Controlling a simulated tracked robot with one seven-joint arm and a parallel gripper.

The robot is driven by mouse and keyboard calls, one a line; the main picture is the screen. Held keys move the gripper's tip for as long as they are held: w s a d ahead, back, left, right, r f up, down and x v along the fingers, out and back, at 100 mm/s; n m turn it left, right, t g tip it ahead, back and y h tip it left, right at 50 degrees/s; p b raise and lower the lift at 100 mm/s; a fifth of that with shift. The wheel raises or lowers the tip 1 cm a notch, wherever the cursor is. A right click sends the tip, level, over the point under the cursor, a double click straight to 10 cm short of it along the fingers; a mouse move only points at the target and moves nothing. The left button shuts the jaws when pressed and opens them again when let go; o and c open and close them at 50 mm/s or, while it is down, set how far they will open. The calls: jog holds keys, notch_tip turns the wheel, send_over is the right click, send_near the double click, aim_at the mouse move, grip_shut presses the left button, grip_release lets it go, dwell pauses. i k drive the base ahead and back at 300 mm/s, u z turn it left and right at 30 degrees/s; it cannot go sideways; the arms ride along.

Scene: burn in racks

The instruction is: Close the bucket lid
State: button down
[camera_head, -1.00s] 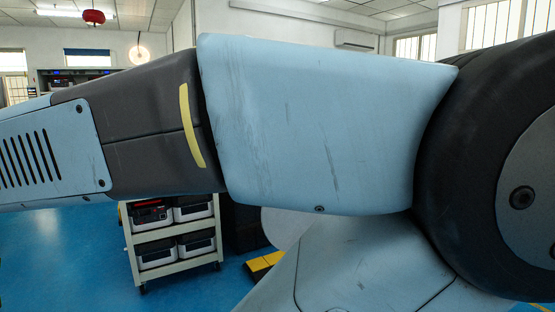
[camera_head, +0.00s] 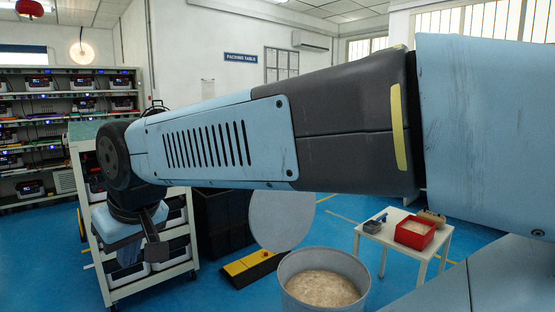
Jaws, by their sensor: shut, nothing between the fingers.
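The grey bucket (camera_head: 290,296) stands at the bottom centre of the head view, with beige granular material inside. Its round pale grey lid (camera_head: 282,222) stands upright behind the left rear of the rim, so the bucket is open. My arm crosses above the bucket and hides the lid's top edge. My gripper (camera_head: 153,246) hangs at the far end of the arm on the left, in front of the trolley and well apart from the bucket and lid. It is shut with nothing in it, though its fingertips are hard to make out.
A trolley (camera_head: 150,288) with boxed units stands at left. A black bin (camera_head: 222,222) and a yellow-black floor block (camera_head: 250,268) are behind the bucket. A white table (camera_head: 405,247) with a red box (camera_head: 415,232) is to the right. Blue floor lies open between them.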

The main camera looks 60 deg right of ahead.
aim_at(279, 220)
jog(key=u, duration=0.1)
jog(key=i, duration=0.15)
jog(key=z, duration=1.85)
jog(key=k, duration=0.55)
jog(key=z, duration=0.25)
jog(key=i, duration=1.6)
jog(key=u, duration=0.25)
